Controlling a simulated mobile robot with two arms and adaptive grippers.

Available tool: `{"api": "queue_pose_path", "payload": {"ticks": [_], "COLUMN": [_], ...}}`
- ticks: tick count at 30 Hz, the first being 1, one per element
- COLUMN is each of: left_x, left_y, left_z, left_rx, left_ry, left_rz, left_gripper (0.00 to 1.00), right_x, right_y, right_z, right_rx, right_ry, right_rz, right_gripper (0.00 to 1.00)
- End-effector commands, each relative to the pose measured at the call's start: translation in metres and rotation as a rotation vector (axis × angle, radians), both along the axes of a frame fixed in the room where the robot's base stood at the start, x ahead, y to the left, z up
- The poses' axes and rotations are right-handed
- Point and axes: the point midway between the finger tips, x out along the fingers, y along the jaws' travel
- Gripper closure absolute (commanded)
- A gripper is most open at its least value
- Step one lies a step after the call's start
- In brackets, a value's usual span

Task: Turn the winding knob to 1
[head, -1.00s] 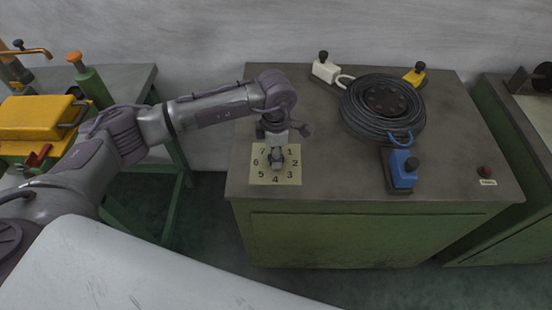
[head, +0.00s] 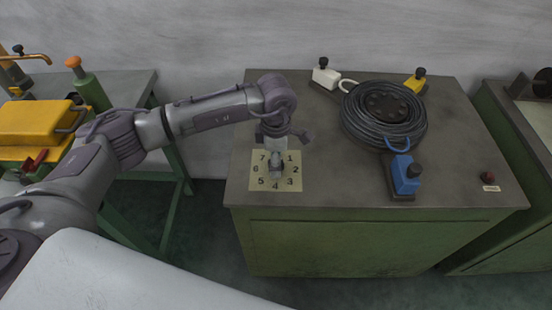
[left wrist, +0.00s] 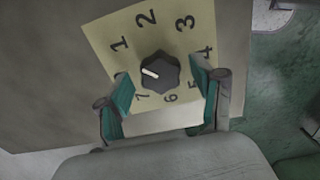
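The winding knob (left wrist: 160,70) is black and faceted with a white pointer line. In the left wrist view the white line points left, into the gap between 1 and 7. My left gripper (left wrist: 163,92) is open, its two teal-padded fingers apart on either side of the near part of the plate. No contact with the knob shows. In the head view my left gripper (head: 276,165) is over the dial plate (head: 290,186) and hides the knob. My right gripper is in neither view.
The bench top (head: 330,180) also bears a black cable coil (head: 350,125), a white clamp (head: 326,75), a yellow clamp (head: 415,82), a blue clamp (head: 405,178) and a red button (head: 488,176). Bare top lies right of the dial. A yellow machine (head: 35,118) stands left.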

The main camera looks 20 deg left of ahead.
Motion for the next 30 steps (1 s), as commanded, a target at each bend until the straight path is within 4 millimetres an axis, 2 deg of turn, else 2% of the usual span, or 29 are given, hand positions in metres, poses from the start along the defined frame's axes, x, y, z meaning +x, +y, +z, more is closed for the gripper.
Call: {"api": "queue_pose_path", "payload": {"ticks": [6, 10, 24, 30], "left_x": [0.0, 0.0, 0.0, 0.0], "left_y": [0.0, 0.0, 0.0, 0.0], "left_z": [0.0, 0.009, 0.1, 0.117], "left_rx": [0.001, 0.0, 0.001, 0.0], "left_ry": [0.001, -0.001, -0.003, 0.0], "left_rz": [0.0, -0.001, 0.0, 0.0], "left_gripper": [0.33, 0.33, 0.33, 0.33], "right_x": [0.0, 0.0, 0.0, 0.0], "right_y": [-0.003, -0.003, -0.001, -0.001], "right_z": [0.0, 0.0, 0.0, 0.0], "right_rx": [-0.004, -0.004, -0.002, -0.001], "right_ry": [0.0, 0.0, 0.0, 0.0], "right_rz": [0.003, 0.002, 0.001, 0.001], "right_gripper": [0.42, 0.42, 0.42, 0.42]}}
